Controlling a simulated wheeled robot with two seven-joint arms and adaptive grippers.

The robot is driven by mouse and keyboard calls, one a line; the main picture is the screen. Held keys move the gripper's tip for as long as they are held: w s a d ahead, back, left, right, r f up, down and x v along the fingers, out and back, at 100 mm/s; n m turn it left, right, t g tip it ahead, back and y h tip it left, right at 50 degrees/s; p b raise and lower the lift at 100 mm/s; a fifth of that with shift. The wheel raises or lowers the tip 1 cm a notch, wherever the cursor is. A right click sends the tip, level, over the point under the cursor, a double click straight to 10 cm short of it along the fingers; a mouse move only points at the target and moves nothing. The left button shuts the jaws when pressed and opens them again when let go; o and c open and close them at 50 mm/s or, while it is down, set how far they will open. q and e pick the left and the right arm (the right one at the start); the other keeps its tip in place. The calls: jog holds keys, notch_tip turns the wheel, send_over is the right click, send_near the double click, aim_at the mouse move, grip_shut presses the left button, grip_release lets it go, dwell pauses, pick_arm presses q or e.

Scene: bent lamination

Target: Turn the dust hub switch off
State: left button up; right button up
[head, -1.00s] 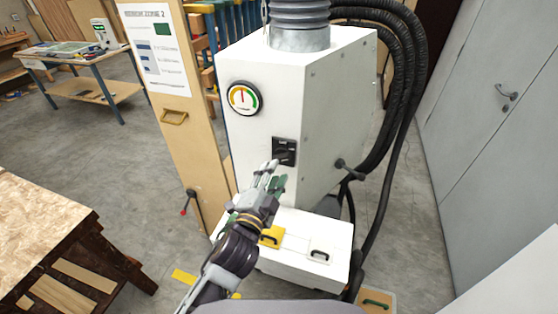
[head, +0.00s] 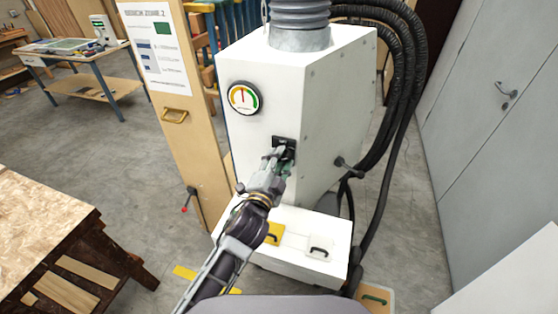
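The dust hub (head: 265,98) is a tall white cabinet with a round gauge (head: 244,98) on its front. Its switch (head: 284,142) is a small black plate low on the front face, and the lower part of it is hidden behind my gripper. My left gripper (head: 279,158) reaches up from the bottom and its fingertips are at the switch. I cannot tell whether the fingers touch or grip the switch's knob, or how far apart they are. My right gripper does not show.
Black hoses (head: 400,100) run down the hub's right side. A wooden panel (head: 170,110) with a notice stands left. A workbench (head: 40,230) is at the lower left.

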pick_arm(q)
jog(key=shift+c, duration=0.5)
grip_shut()
